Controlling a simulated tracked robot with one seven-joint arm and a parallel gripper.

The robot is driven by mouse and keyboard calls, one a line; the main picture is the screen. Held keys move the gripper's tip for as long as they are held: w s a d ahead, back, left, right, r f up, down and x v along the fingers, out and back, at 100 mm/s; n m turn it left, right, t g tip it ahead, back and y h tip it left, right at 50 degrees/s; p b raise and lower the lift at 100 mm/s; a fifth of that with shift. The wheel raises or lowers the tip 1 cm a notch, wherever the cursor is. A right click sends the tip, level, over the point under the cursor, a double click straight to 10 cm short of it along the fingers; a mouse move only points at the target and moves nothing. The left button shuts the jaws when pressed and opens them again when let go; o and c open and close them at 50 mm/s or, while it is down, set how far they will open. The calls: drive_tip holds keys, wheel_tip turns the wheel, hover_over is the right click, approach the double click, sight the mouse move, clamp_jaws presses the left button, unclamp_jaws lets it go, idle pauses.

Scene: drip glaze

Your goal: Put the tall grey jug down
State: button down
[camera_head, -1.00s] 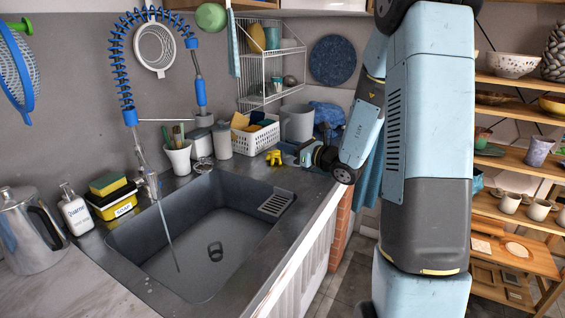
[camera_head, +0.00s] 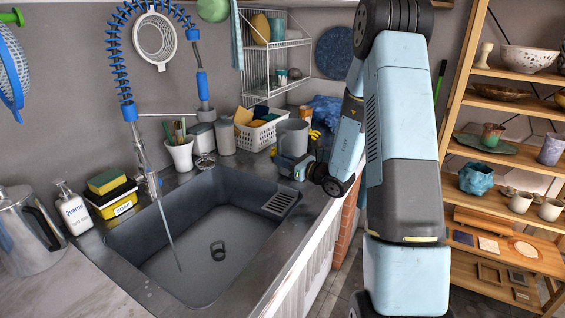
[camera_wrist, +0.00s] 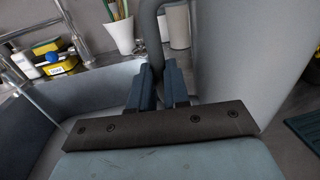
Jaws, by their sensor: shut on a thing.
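The tall grey jug (camera_head: 293,136) is at the far right end of the sink counter, right of the white basket. It looks upright in the head view; its base is hidden behind my gripper, so I cannot tell whether it touches the counter. My gripper (camera_head: 291,163) is in front of it. In the wrist view the jug's large grey body (camera_wrist: 235,60) fills the right side. There my gripper (camera_wrist: 160,88) is shut on the jug's curved handle.
The sink basin (camera_head: 220,250) lies in front and left of the jug. A white basket (camera_head: 257,132) with sponges, a canister (camera_head: 225,138) and a white brush pot (camera_head: 180,155) stand behind it. A blue cloth (camera_head: 325,108) lies behind the jug. Pottery shelves (camera_head: 510,150) stand at right.

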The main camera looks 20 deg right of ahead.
drive_tip(key=shift+d+f, duration=0.1)
drive_tip(key=shift+f, duration=0.2)
drive_tip(key=c, duration=1.1)
unclamp_jaws()
drive_tip(key=shift+f, duration=0.1)
drive_tip(key=shift+d, duration=0.1)
